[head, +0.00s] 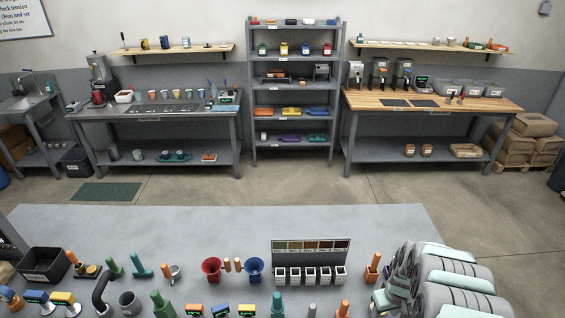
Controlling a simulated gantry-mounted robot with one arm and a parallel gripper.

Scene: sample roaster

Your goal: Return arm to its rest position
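My arm (440,283) shows at the bottom right as bulky grey joints with pale caps, bunched together over the right end of the near bench (210,222). I cannot make out my gripper or its fingertips, nor anything held in it. The arm's lower part is cut off by the bottom edge of the picture.
Behind stand a shelf rack (291,95) and two workbenches.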

